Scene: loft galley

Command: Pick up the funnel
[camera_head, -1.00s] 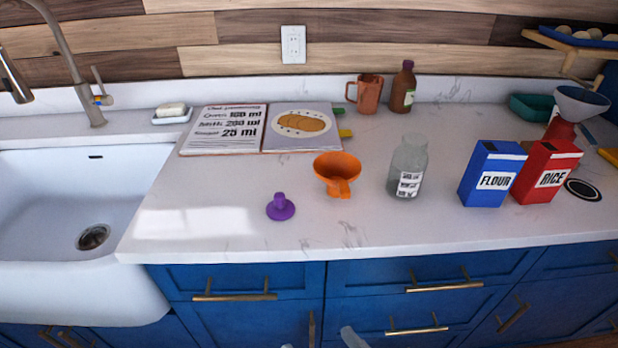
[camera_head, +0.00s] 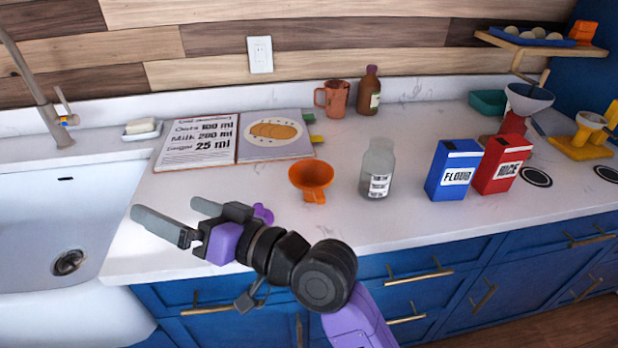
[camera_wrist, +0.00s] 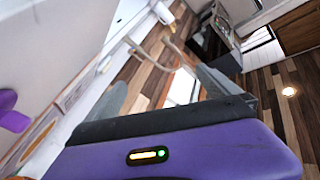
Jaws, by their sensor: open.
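The orange funnel (camera_head: 311,175) stands on the white counter, wide mouth up, left of a glass bottle. My gripper (camera_head: 176,217) is open and empty over the front left of the counter, near the sink, with its fingers pointing left, away from the funnel. It is to the left of and nearer than the funnel. A purple stopper-like piece (camera_head: 263,213) is partly hidden behind my gripper.
A glass bottle (camera_head: 378,168) stands right of the funnel, then a blue flour box (camera_head: 452,170) and a red rice box (camera_head: 500,163). An open cookbook (camera_head: 198,143) lies behind. A grey funnel-shaped bowl (camera_head: 529,98) is at the back right. The sink (camera_head: 60,220) is at left.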

